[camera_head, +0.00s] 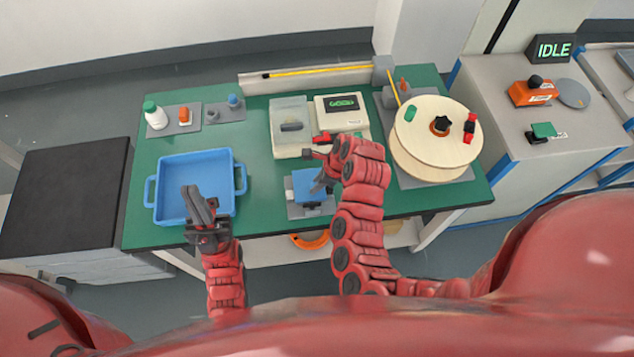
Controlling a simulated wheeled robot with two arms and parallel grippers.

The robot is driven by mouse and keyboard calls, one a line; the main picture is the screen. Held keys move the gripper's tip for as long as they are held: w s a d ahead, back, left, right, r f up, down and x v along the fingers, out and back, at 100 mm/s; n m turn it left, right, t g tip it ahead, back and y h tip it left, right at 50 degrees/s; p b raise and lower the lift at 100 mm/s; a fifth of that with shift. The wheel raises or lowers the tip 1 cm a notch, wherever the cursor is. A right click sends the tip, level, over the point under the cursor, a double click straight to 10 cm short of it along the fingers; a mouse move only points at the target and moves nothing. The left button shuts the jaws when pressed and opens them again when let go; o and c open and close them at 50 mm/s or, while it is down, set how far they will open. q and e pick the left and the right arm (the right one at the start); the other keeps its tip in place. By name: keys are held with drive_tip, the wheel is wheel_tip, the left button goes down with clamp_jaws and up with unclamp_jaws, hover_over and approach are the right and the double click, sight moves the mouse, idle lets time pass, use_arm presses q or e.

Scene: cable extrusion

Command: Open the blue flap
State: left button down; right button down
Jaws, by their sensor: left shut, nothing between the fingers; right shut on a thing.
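The blue flap (306,184) is on a small device with a grey base (296,211) near the front middle of the green table. My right gripper (319,184) is at the right side of the flap, shut on it; its fingers partly cover that edge. The flap's exact angle is hard to tell from above.
A large wooden spool (425,160) stands at the table's right. A clear-lidded box (290,112) and a cream device with a dark screen (342,104) stand behind the flap. Green table (262,190) shows bare between tray and flap.

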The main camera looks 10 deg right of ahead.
sight(316, 170)
drive_tip(key=shift+w+d+r+m+g+b, duration=0.15)
drive_tip(key=shift+w+r+g+b, duration=0.3)
drive_tip(key=shift+g+b, duration=0.35)
drive_tip(key=shift+w+r+m+g+b, duration=0.15)
drive_tip(key=shift+w+r+g+b, duration=0.3)
drive_tip(key=shift+g+b, duration=0.3)
drive_tip(key=w+g+b, duration=0.1)
drive_tip(key=g+b, duration=0.1)
drive_tip(key=b, duration=0.1)
drive_tip(key=shift+w+r, duration=0.1)
drive_tip(key=shift+r, duration=0.1)
drive_tip(key=shift+w+r+m+g+b, duration=0.3)
drive_tip(key=shift+w+r+g+b, duration=0.35)
drive_tip(key=shift+b, duration=1.55)
drive_tip(key=shift+s+f, duration=0.1)
drive_tip(key=shift+f, duration=0.05)
